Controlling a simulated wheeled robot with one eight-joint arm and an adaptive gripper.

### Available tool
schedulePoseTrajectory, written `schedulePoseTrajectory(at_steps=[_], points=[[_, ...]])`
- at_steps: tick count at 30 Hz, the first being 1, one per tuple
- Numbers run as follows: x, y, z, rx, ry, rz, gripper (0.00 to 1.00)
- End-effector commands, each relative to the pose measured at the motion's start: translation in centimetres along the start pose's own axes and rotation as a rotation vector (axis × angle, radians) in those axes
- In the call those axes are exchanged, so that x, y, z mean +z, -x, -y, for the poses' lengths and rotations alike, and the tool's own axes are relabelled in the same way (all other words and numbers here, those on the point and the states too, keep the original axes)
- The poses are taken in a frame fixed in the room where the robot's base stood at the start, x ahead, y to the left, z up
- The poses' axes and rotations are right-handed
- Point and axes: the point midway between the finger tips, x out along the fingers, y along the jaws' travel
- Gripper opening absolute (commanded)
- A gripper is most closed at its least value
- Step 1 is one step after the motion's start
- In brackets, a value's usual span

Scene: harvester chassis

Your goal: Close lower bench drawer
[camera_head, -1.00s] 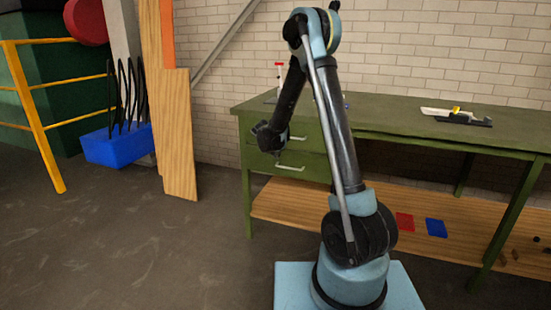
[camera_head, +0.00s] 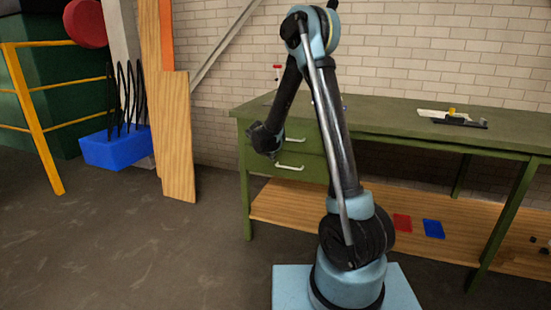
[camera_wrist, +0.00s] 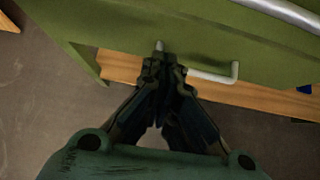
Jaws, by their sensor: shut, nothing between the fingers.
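The green bench (camera_head: 400,112) has two drawers at its left end. The lower drawer (camera_head: 313,168) has a pale bar handle (camera_head: 289,168) on its front. My gripper (camera_head: 268,146) hangs in front of the drawers, near the left end of that handle. In the wrist view my gripper (camera_wrist: 168,65) is shut and empty, its fingertips at the left end of the lower handle (camera_wrist: 215,76). Whether they touch it I cannot tell. The lower drawer looks flush or nearly so. The upper drawer's handle (camera_wrist: 290,12) crosses the top right of the wrist view.
A wooden shelf (camera_head: 287,202) runs below the drawers, with a red item (camera_head: 402,222) and a blue item (camera_head: 433,229) on it. Wooden boards (camera_head: 175,140), a blue bin (camera_head: 116,149) and a yellow railing (camera_head: 35,120) stand left.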

Motion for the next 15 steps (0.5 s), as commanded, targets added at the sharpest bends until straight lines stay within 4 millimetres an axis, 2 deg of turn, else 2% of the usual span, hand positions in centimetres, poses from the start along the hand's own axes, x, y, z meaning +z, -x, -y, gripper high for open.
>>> schedulePoseTrajectory(at_steps=[9, 15], points=[[0.1, 4.8, 0.4, -0.003, -0.002, -0.001, 0.00], [0.1, 6.8, 0.4, -0.004, -0.003, -0.001, 0.00]])
